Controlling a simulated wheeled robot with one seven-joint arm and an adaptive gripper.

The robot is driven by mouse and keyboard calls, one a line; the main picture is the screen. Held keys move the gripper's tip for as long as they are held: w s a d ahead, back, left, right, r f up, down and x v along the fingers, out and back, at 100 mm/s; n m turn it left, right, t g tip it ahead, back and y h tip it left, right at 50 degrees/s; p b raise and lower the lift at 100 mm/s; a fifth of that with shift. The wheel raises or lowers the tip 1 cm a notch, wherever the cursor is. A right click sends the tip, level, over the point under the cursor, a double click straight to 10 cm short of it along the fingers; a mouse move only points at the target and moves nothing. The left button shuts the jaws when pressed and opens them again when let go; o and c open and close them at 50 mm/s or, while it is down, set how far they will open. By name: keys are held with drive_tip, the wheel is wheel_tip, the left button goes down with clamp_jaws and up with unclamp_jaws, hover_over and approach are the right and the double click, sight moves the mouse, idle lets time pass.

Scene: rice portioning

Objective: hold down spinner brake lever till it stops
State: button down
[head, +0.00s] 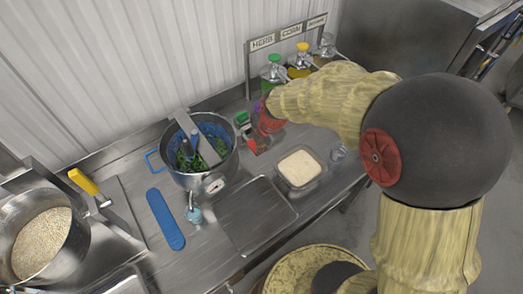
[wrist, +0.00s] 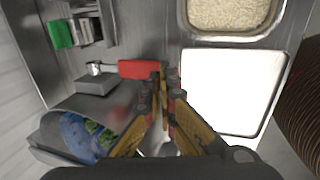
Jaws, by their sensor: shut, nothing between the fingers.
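The salad spinner (head: 216,181) is a steel pot with a blue basket and greens under a metal crossbar; part of it shows in the wrist view (wrist: 62,130). The brake lever (wrist: 140,69) has a red handle on a metal pivot and grey block, beside the spinner. It is small and partly covered in the head view. My gripper (wrist: 165,82) is shut and empty. Its fingertips are at the free end of the red handle in the wrist view; I cannot tell whether they touch it. Whether the basket turns cannot be told.
A rice tray (head: 301,185) sits right of the lever. A flat metal panel (head: 258,215) lies in front. A small green-topped item (head: 242,118) stands behind the lever. Dispensers (head: 274,73) stand at the back. A blue handle (head: 165,220) and a grain pot (head: 72,262) are at left.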

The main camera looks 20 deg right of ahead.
drive_tip(key=s+v, duration=0.1)
drive_tip(key=v, duration=0.6)
drive_tip(key=shift+s+d+f, duration=0.2)
drive_tip(key=shift+s+d, duration=0.05)
drive_tip(key=s+r+m+t+b, duration=0.1)
drive_tip(key=s+r+m+b, duration=0.2)
drive_tip(key=s+m, duration=0.6)
drive_tip(key=s+r+m+t+h+b, duration=0.1)
drive_tip(key=s+r+m+b, duration=0.2)
drive_tip(key=s+m, duration=0.5)
drive_tip(key=m+b, duration=0.1)
drive_tip(key=m, duration=0.3)
drive_tip(key=shift+s+d+r+m+t, duration=0.3)
drive_tip(key=shift+s+r+t, duration=0.05)
drive_tip(key=shift+r+t, duration=0.05)
